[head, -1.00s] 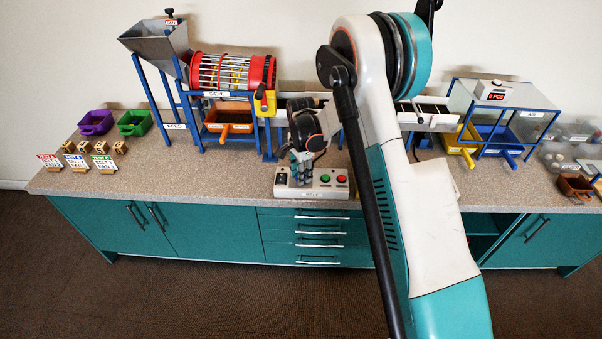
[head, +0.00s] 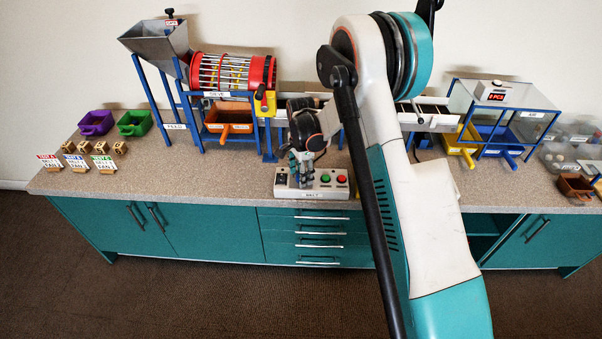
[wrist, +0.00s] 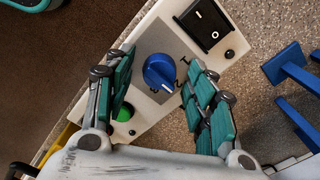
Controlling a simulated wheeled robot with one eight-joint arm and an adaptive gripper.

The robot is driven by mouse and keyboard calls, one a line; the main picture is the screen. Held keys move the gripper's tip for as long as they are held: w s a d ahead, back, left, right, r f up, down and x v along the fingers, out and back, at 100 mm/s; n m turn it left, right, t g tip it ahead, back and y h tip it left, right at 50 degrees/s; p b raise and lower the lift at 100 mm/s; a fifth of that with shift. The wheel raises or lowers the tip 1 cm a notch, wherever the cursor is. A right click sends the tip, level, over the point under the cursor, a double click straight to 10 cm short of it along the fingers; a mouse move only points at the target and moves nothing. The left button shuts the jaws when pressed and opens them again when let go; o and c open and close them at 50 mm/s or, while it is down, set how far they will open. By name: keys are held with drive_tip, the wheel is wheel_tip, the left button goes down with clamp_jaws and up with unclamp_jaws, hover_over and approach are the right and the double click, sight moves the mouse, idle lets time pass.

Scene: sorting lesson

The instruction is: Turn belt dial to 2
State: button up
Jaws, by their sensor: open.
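The belt control box (head: 312,193) is a pale box at the front of the bench. In the wrist view its blue dial (wrist: 158,70) sits on a grey plate, with a white pointer mark at its lower edge and small printed marks beside it; the pointer's exact setting is hard to read. My gripper (wrist: 157,63) is open, its teal-padded fingers on either side of the dial with gaps showing. In the head view my gripper (head: 302,179) hangs over the left part of the box and hides the dial.
A black rocker switch (wrist: 204,24) and a green button (wrist: 124,111) flank the dial. A red button (head: 341,179) is on the box's right. A sieve drum (head: 232,72) stands behind left, and blue legs (wrist: 299,75) rise near the box.

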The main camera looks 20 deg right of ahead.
wheel_tip(320, 180, up, 12)
idle(0.5)
drive_tip(key=shift+f, duration=0.1)
drive_tip(key=s+r+n+t, duration=0.3)
drive_tip(key=s+r+n, duration=0.5)
drive_tip(key=s+r, duration=0.85)
drive_tip(key=s+n+t, duration=0.4)
drive_tip(key=s+n, duration=0.3)
drive_tip(key=s, duration=1)
drive_tip(key=shift+s+r+n, duration=0.15)
drive_tip(key=shift+r+n, duration=0.15)
drive_tip(key=shift+r, duration=0.1)
